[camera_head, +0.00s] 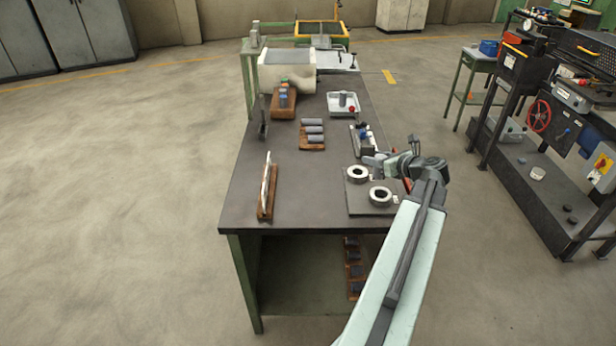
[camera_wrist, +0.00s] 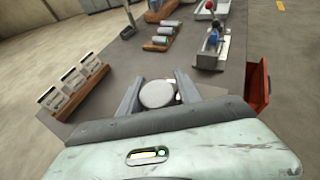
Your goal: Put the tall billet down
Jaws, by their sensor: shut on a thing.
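My gripper (camera_head: 374,161) is over the right side of the workbench, just behind a dark plate (camera_head: 356,206) bearing two metal rings, a rear one (camera_head: 357,173) and a front one (camera_head: 380,195). In the wrist view, the two fingers of my gripper (camera_wrist: 157,92) stand on either side of a grey round billet end (camera_wrist: 157,95), the tall billet. I see it end-on, so its length and its lower end are hidden. In the head view I cannot make the billet out clearly.
A wooden rack (camera_head: 312,145) holds grey billets mid-bench. A white tray (camera_head: 331,112) is behind it; a small fixture (camera_head: 360,137) stands near my gripper. A wooden card holder (camera_head: 267,205) is front left. A red bin (camera_wrist: 257,88) hangs by the right edge. The bench centre is clear.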

